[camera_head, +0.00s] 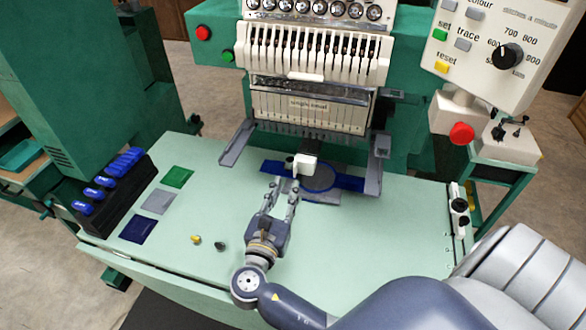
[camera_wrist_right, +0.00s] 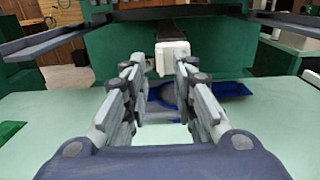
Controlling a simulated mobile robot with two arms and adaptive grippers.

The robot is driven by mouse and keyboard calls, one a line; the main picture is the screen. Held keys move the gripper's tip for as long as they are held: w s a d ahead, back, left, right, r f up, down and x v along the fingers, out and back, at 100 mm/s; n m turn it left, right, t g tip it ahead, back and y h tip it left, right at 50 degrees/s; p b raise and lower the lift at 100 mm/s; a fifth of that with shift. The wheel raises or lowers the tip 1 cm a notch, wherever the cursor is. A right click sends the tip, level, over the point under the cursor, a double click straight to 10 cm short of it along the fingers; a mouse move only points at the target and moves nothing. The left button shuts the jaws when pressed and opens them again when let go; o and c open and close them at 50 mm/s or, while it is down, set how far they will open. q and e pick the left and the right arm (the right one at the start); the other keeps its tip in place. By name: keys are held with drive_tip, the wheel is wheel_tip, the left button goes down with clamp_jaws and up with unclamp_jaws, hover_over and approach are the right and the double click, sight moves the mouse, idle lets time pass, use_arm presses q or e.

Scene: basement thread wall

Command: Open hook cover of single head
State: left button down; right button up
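The single-head embroidery machine (camera_head: 318,60) stands at the back of the pale green table. Its white hook cover (camera_head: 306,164) sits at the front end of the dark lower arm; it also shows in the right wrist view (camera_wrist_right: 173,57). My left gripper is not in view.
A blue cloth (camera_head: 350,182) with a round hoop (camera_head: 318,178) lies around the lower arm. Grey side brackets (camera_head: 236,143) flank it. Green, grey and navy patches (camera_head: 158,201), a rack of blue spools (camera_head: 112,182) and small bobbins (camera_head: 220,246) lie left. The table's front right is partly covered by my arm.

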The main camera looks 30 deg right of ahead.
sight(295, 168)
drive_tip(key=x, duration=0.6)
drive_tip(key=shift+w+d+f+p, duration=0.1)
drive_tip(key=shift+w+d+p, duration=0.15)
drive_tip(key=shift+d+p, duration=0.15)
clamp_jaws()
